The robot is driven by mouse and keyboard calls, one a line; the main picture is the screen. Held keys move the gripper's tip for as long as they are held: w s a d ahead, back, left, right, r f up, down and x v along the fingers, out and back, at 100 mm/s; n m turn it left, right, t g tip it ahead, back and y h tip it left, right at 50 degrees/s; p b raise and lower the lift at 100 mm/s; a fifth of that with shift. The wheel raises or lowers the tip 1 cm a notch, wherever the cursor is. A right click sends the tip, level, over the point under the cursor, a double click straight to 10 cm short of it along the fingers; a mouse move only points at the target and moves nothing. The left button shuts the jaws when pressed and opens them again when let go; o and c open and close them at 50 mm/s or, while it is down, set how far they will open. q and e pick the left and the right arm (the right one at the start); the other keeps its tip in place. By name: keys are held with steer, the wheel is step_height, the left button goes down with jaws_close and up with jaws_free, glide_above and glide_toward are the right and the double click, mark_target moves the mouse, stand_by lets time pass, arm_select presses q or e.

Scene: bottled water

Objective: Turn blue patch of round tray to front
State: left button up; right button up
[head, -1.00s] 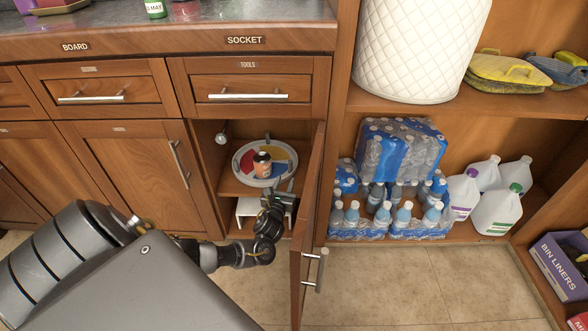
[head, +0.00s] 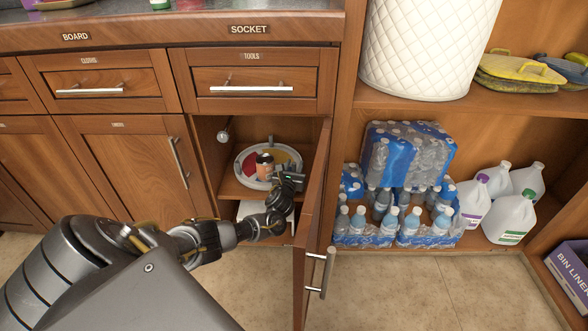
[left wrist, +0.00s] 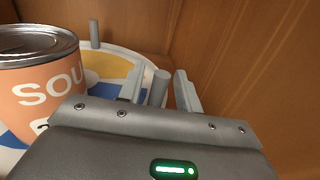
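The round tray (head: 242,172) has a pale rim and coloured patches and sits on a shelf inside the open cabinet. A soup can (head: 265,165) stands on it; in the left wrist view the can (left wrist: 38,90) is at the left. That view shows a yellow patch (left wrist: 112,66) and some blue (left wrist: 12,141) beside the can's base; most of the blue is hidden. A grey upright peg (left wrist: 160,88) stands between the fingers of my left gripper (head: 290,178), which is open at the tray's right front edge with gaps beside the peg. My right gripper is not in view.
The open cabinet door (head: 314,220) stands close to the right of my left arm. A second peg (left wrist: 95,33) rises from the tray's far rim. A white stand (head: 248,212) is below the shelf. Water bottle packs (head: 405,160) and jugs stand farther right.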

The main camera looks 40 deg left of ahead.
arm_select(q)
jaws_close()
steer(key=shift+s, duration=0.1)
stand_by(0.4)
